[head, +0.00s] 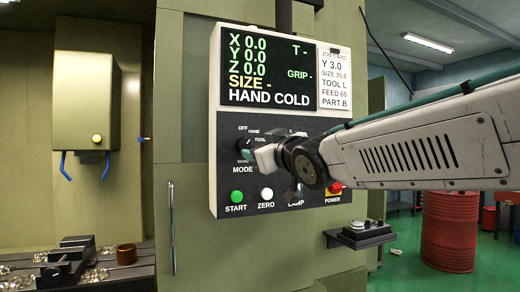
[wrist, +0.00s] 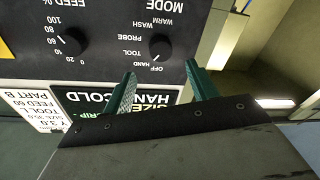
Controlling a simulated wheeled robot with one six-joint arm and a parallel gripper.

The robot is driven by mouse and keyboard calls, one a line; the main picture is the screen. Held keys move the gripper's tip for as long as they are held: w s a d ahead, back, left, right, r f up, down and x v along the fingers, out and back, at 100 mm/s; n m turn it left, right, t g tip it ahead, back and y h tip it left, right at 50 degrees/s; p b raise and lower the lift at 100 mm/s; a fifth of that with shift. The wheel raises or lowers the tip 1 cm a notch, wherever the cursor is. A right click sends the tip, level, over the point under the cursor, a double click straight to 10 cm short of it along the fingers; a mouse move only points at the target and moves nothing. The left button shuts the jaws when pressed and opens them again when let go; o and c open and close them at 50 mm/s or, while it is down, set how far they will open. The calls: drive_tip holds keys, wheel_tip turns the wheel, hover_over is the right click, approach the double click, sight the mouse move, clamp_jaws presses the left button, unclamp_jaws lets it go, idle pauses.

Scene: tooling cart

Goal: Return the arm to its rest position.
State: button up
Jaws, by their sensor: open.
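My gripper (head: 248,154) is at the end of my arm, which reaches in from the right of the head view to the control panel (head: 222,185). In the wrist view my gripper (wrist: 160,68) has two green fingers spread apart with nothing between them. The MODE knob (wrist: 160,46) lies just beyond the fingertips, in line with the gap; I see no contact. In the head view the white gripper body hides part of the panel, and the knob (head: 242,144) is partly covered.
The panel has a screen (head: 265,70) reading HAND COLD, a green START button (head: 237,197), a white ZERO button (head: 266,194) and a red POWER switch (head: 334,187). A small dark shelf (head: 360,237) juts out below right. A red barrel (head: 450,230) stands behind my arm.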

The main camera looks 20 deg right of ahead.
drive_tip(key=s+d+f+m+g+h, duration=0.2)
drive_tip(key=s+f+g, duration=0.3)
drive_tip(key=f, duration=0.5)
drive_tip(key=s+d+f+m+g+h, duration=0.15)
drive_tip(key=s+f+g, duration=0.35)
drive_tip(key=f, duration=0.6)
drive_tip(key=s+f+g+y, duration=0.1)
drive_tip(key=s+f+g, duration=0.2)
drive_tip(key=s, duration=0.7)
drive_tip(key=s+a+f+m+g+y, duration=0.1)
drive_tip(key=s+f+g, duration=0.3)
drive_tip(key=s+f, duration=0.3)
drive_tip(key=s, duration=0.3)
drive_tip(key=shift+a+f+g, duration=0.2)
drive_tip(key=shift+a+g, duration=0.05)
drive_tip(key=shift+g, duration=0.05)
